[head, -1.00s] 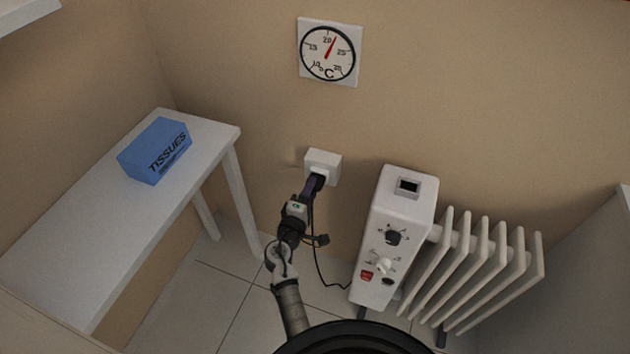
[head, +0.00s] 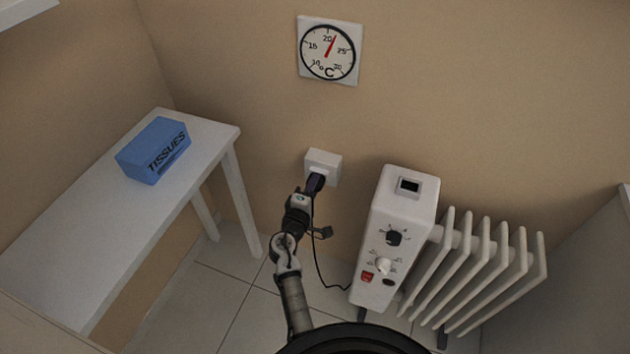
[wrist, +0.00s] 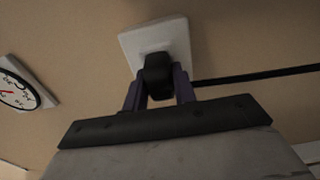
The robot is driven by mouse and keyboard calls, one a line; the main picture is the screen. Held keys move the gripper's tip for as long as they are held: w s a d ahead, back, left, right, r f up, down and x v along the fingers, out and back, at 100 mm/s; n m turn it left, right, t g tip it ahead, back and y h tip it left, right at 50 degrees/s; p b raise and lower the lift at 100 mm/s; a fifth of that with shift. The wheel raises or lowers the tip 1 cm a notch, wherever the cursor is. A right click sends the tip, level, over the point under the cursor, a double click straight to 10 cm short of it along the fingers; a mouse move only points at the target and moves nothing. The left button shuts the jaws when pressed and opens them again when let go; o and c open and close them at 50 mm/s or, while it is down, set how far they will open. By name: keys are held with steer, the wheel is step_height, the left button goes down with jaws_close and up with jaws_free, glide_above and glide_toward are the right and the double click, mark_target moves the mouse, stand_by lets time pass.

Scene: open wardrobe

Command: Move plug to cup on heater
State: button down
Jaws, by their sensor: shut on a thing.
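The black plug (wrist: 158,75) sits at the white wall socket (wrist: 150,42) in the wrist view, between the two purple fingers of my gripper (wrist: 159,90). My gripper (head: 316,183) is shut on the plug, right in front of the socket (head: 323,163) in the head view. I cannot tell how deep the plug's pins sit. The white heater (head: 395,240) stands on the floor to the right, with a dark square recess (head: 408,187) on its top. A black cable (head: 318,262) hangs from the plug area toward the heater. I cannot make out a separate cup.
A white table (head: 85,235) with a blue tissue box (head: 153,150) stands at the left. A round thermometer (head: 328,52) hangs on the wall above the socket. The heater's white ribs (head: 485,270) fill the right side. Tiled floor (head: 225,290) shows between table and heater.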

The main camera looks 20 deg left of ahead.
steer(key=c, duration=1.7)
jaws_free()
jaws_close()
steer(key=shift+s, duration=1.25)
steer(key=shift+s+a+b, duration=0.1)
steer(key=shift+s+b, duration=0.3)
steer(key=shift+s, duration=1.55)
